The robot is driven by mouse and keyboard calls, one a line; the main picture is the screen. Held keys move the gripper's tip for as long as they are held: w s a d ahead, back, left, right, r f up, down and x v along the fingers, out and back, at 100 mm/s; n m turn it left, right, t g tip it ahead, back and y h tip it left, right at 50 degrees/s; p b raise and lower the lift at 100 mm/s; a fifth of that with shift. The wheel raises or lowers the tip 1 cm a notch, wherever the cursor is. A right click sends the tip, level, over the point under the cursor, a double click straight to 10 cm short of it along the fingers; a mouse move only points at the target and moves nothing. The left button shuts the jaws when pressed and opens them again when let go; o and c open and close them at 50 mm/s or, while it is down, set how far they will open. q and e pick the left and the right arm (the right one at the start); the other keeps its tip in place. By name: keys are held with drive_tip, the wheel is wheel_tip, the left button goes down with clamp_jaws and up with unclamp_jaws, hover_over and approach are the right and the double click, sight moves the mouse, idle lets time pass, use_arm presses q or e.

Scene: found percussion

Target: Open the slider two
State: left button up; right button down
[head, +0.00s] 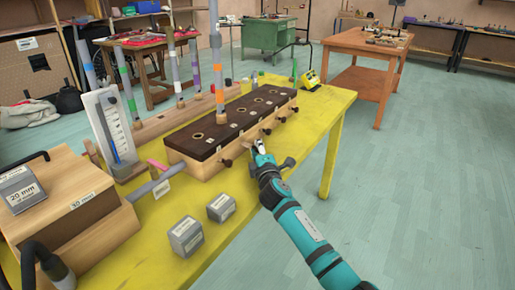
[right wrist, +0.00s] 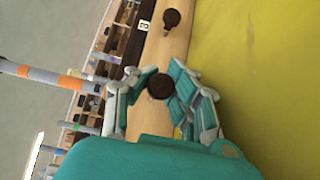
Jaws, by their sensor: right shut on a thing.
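A long wooden box (head: 213,158) with a dark, holed top (head: 228,125) stands on the yellow table. Dark round slider knobs stick out along its front face, one of them at the left end (head: 227,163). My right gripper (head: 258,148) is at this front face. In the right wrist view its fingers (right wrist: 155,92) are shut on a dark slider knob (right wrist: 159,86). The label by this knob is hidden. Another knob (right wrist: 171,18) stands free beside a label reading 3 (right wrist: 145,25). My left gripper is not in view.
A striped tube (head: 219,80) stands upright at the box's top. Grey blocks (head: 186,236) sit on the yellow table (head: 190,190) left of my right arm. A wooden case (head: 70,200) is at the left. Open floor lies to the right.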

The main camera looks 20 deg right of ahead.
drive_tip(key=c, duration=1.6)
unclamp_jaws()
drive_tip(key=shift+s+a+f, duration=0.15)
drive_tip(key=shift+a+f, duration=0.1)
drive_tip(key=shift+f, duration=0.15)
drive_tip(key=shift+o, duration=1)
drive_tip(key=shift+s+r, duration=0.1)
drive_tip(key=shift+r, duration=0.1)
drive_tip(key=shift+d, duration=0.1)
drive_tip(key=s, duration=0.4)
drive_tip(key=s+a, duration=0.1)
drive_tip(key=s, duration=0.7)
drive_tip(key=shift+a, duration=0.3)
